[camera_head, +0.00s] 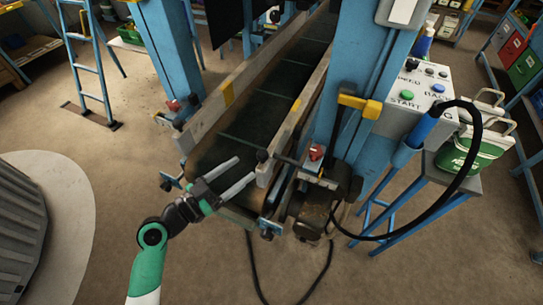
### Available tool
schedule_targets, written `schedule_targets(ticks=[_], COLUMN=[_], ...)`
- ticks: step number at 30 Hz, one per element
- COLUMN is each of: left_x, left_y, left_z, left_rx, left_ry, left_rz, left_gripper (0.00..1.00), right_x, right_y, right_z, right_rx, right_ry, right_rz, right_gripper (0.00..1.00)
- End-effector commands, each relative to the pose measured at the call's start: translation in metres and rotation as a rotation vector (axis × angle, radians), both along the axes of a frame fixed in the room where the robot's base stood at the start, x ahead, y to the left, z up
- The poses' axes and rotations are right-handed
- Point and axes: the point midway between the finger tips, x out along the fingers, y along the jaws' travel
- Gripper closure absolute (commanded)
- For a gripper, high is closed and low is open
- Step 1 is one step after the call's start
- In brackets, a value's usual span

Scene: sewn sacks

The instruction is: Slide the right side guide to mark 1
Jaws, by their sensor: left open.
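The right side guide (288,128) is a long pale rail along the right edge of the dark conveyor belt (240,143). A small yellow marking shows on it. Its near end is just right of my left gripper (247,171). My left gripper is open, with its two grey fingers apart over the near end of the belt. I cannot tell whether a finger touches the guide. A small red knob (316,153) sits on a bracket right of the guide. The numbered marks are too small to read. My right gripper is not in view.
The left side guide (207,116) runs along the belt's other edge. Blue machine columns (160,45) stand on both sides. A control box (413,95) with START button is at right, near a stool holding a green-and-white sack (470,155). Black cables hang at right and below.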

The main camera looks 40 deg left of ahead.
Motion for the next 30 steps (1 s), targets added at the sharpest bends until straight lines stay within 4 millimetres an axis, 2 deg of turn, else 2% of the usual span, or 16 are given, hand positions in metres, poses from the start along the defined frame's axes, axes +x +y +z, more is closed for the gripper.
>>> schedule_targets(ticks=[5,15,18,23,30], left_x=[0.013,0.086,0.102,0.115,0.116], left_y=[-0.001,-0.007,-0.008,-0.009,-0.008], left_z=[0.002,0.002,0.001,0.002,0.003], left_rx=[0.002,0.003,0.002,0.001,0.001], left_ry=[-0.001,-0.002,-0.001,-0.002,-0.001], left_rz=[-0.003,-0.005,-0.003,-0.002,-0.001], left_gripper=[0.32,0.32,0.32,0.32,0.32], right_x=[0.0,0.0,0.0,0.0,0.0], right_y=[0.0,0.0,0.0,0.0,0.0], right_z=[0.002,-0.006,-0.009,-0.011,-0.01], right_rx=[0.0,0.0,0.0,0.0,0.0], right_ry=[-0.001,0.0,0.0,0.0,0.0], right_rz=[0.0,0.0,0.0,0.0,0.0], right_gripper=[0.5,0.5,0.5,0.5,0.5])
